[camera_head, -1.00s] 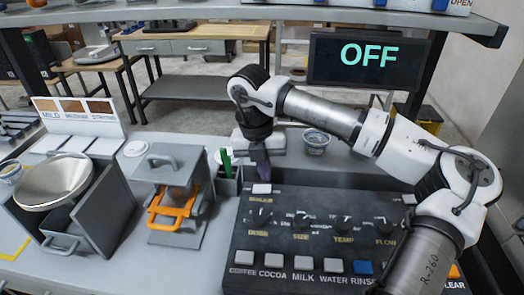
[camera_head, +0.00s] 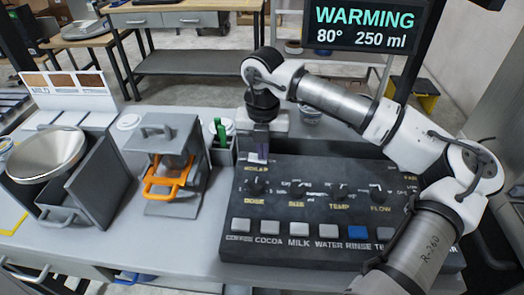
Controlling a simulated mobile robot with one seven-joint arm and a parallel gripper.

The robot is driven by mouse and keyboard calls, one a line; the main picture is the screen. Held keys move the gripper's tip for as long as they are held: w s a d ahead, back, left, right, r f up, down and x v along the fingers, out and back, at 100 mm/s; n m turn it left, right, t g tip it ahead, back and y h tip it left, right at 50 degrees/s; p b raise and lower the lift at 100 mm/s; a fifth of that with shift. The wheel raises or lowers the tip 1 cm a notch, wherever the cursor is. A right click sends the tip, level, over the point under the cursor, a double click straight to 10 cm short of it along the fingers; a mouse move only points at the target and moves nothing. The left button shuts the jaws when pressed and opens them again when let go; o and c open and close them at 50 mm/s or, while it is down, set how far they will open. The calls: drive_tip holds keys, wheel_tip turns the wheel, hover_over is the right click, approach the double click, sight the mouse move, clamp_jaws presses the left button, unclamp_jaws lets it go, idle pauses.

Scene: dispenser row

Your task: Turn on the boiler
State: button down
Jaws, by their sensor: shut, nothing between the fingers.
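The dark control panel (camera_head: 300,258) fills the lower middle of the head view. Its boiler switch sits at the upper left corner, above the "BOILER" label (camera_head: 256,169), and is mostly hidden by my gripper. My gripper (camera_head: 262,158) points down at that corner, its shut fingertips at or just above the switch; I cannot tell if they touch. The display (camera_head: 366,27) above the panel reads "WARMING", 80° and 250 ml.
Panel knobs (camera_head: 255,187) and a row of buttons (camera_head: 299,228) lie in front of my gripper. Left of the panel stand a grey press with an orange handle (camera_head: 166,188), a green-handled item in a holder (camera_head: 220,132) and a metal bowl (camera_head: 46,155). My arm spans the right side.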

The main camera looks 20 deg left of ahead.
sight(256, 158)
drive_tip(key=shift+s+a+f, duration=0.15)
drive_tip(key=shift+a, duration=0.1)
drive_tip(key=shift+s+a, duration=0.15)
drive_tip(key=shift+a, duration=0.45)
wheel_tip(256, 158, up, 10)
drive_tip(key=p, duration=0.4)
drive_tip(key=shift+r, duration=0.2)
